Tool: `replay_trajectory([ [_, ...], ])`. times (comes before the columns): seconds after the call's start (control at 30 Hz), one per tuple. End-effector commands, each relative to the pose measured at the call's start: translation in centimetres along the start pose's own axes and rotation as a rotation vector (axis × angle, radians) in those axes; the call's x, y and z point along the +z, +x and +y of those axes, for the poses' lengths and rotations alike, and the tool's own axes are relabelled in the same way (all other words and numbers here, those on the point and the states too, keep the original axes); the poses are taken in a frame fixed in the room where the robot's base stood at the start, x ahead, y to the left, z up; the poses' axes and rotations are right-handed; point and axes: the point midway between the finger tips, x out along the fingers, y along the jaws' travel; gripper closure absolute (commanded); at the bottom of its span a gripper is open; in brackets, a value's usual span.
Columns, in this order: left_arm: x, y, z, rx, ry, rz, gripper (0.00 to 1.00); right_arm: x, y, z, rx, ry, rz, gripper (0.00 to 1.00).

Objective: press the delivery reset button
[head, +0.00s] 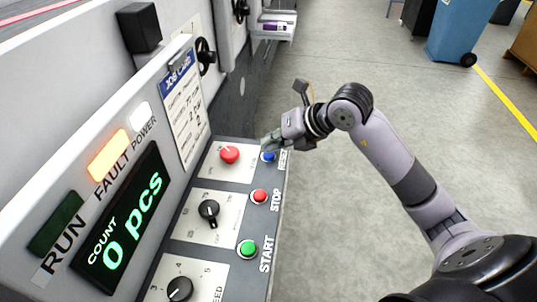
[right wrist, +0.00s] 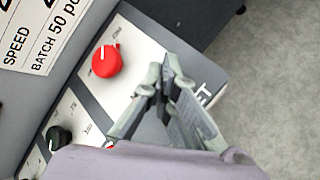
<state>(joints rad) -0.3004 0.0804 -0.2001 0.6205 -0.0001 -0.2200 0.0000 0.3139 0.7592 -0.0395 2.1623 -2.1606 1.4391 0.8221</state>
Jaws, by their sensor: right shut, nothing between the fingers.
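The blue reset button (head: 268,157) is at the far right corner of the sloped control panel, beside a partly hidden label. My right gripper (head: 268,142) is shut and empty, its fingertips just above and beside the blue button in the head view. I cannot tell whether they touch it. In the right wrist view the closed fingers (right wrist: 163,78) point over the panel corner and hide the button; only part of its label (right wrist: 203,94) shows. My left gripper is not in view.
A red knob (head: 229,155) is left of the blue button and the red stop button (head: 260,196) below it. The green start button (head: 247,249) and black knobs (head: 208,210) are nearer. The fault lamp (head: 108,156) glows orange; the count display (head: 122,220) reads 0 pcs. Open floor lies right.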

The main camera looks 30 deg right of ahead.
Motion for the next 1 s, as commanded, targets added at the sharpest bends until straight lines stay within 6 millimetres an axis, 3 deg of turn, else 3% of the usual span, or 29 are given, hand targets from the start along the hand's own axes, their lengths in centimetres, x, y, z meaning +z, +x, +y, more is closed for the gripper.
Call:
replay_trajectory([
  [1.0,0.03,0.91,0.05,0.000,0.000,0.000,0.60,-0.50,0.65,-0.47,-0.001,0.000,0.001,1.00],
])
